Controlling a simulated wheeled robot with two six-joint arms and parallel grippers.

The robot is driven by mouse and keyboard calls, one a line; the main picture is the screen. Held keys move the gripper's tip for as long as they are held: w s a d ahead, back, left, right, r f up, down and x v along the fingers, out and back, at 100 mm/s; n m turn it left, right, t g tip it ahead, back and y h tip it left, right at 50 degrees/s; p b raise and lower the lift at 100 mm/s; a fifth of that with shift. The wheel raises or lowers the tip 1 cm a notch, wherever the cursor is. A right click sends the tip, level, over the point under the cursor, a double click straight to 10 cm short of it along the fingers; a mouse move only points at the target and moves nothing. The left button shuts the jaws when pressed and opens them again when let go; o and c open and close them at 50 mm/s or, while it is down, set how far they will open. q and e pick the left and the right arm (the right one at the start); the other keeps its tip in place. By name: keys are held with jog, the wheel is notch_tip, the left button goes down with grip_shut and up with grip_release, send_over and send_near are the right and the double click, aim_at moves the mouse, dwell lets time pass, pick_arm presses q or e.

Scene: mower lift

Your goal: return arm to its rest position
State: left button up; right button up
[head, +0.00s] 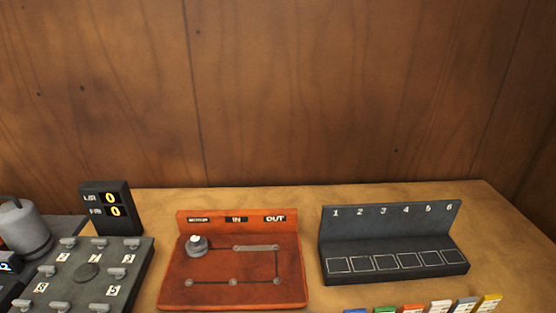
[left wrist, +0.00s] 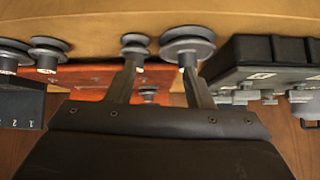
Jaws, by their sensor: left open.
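My left gripper (left wrist: 160,68) shows in the left wrist view, with its two fingers spread apart and nothing held between them. That view looks upside down, with the table at the top. Grey round stepped pieces (left wrist: 187,45) stand near the fingertips; I cannot tell whether the fingers touch them. The orange-red panel (left wrist: 85,78) is behind the fingers. Neither gripper shows in the head view, and my right gripper is in no view.
In the head view, the orange-red panel (head: 230,268) stands mid-table with a grey knob (head: 196,246) on it. A black numbered rack (head: 390,232) is right, a dark lever board (head: 128,262) and display (head: 105,208) left. Coloured blocks (head: 413,308) line the front. A wooden wall (head: 300,90) closes the back.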

pick_arm(q)
jog(key=s+a+f+n+g+y, duration=0.1)
jog(key=s+g, duration=0.4)
jog(key=s, duration=1)
notch_tip(320, 180, down, 27)
jog(key=a+g+b, duration=0.2)
jog(key=s+d+f+b, duration=0.1)
jog(key=s+f+b, duration=0.1)
jog(key=s+f, duration=1.2)
notch_tip(320, 180, down, 3)
jog(key=shift+s+d+f+g, duration=0.2)
jog(key=shift+s+d+g, duration=0.1)
jog(key=shift+g, duration=0.1)
